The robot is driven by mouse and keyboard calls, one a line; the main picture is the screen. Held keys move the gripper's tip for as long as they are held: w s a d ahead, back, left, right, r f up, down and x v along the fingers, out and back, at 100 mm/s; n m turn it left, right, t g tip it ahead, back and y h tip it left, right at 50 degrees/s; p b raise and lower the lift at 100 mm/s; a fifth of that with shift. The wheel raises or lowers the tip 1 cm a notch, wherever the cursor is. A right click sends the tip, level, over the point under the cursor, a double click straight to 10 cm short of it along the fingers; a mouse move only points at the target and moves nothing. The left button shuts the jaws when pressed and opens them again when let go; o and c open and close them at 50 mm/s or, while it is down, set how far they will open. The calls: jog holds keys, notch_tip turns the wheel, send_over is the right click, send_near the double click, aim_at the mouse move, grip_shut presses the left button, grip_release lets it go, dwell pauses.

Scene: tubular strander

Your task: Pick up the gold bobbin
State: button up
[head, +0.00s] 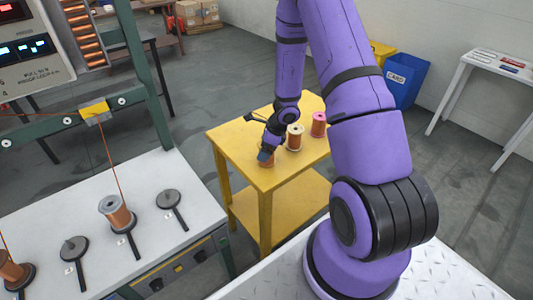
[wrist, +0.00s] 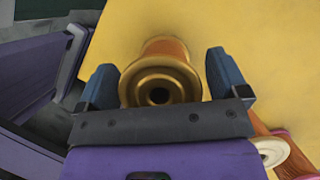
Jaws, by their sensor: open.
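The gold bobbin (wrist: 160,82) stands on the yellow table (head: 237,148), and the wrist view looks down on its flange and centre hole. My gripper (wrist: 161,72) is open, with one blue finger on each side of the bobbin. In the head view my gripper (head: 265,153) is over the table's near left part and hides most of the bobbin (head: 267,162).
A cream-topped bobbin (head: 294,138) and a pink-topped bobbin (head: 319,125) stand on the table to the right of my gripper. The strander bench (head: 175,245) at left holds copper bobbins and empty spindles. A blue bin (head: 405,80) and a white side table (head: 490,62) stand behind.

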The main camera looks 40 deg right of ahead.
jog(key=shift+f, duration=0.2)
jog(key=c, duration=1.3)
jog(key=shift+r, duration=0.15)
